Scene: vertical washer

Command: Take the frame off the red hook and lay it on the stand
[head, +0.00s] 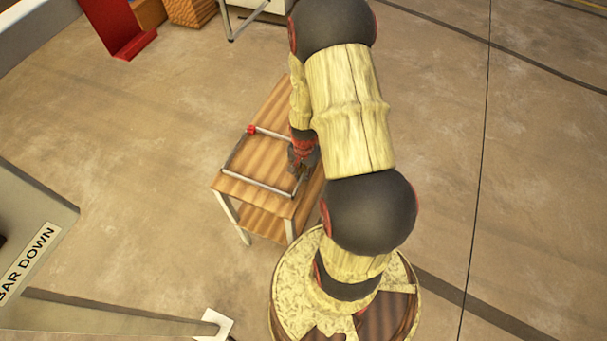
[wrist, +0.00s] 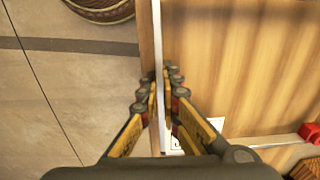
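The frame (head: 258,183) is a thin grey-white rectangle with a small red piece at its far corner. It lies flat over the top of the wooden stand (head: 230,184). My gripper (head: 300,168) is at the frame's right side, partly hidden by my arm. In the wrist view my gripper (wrist: 161,82) has its fingers close on both sides of a bar of the frame (wrist: 157,40) and looks shut on it. The wood of the stand (wrist: 240,70) shows beside the bar, and the red piece (wrist: 310,132) is at right. I cannot make out a separate hook on any support.
A red upright piece (head: 122,30) stands at the top left, beside wooden boxes (head: 190,10). A grey machine part marked "BAR DOWN" (head: 35,230) is at the lower left. The floor left of the stand is clear.

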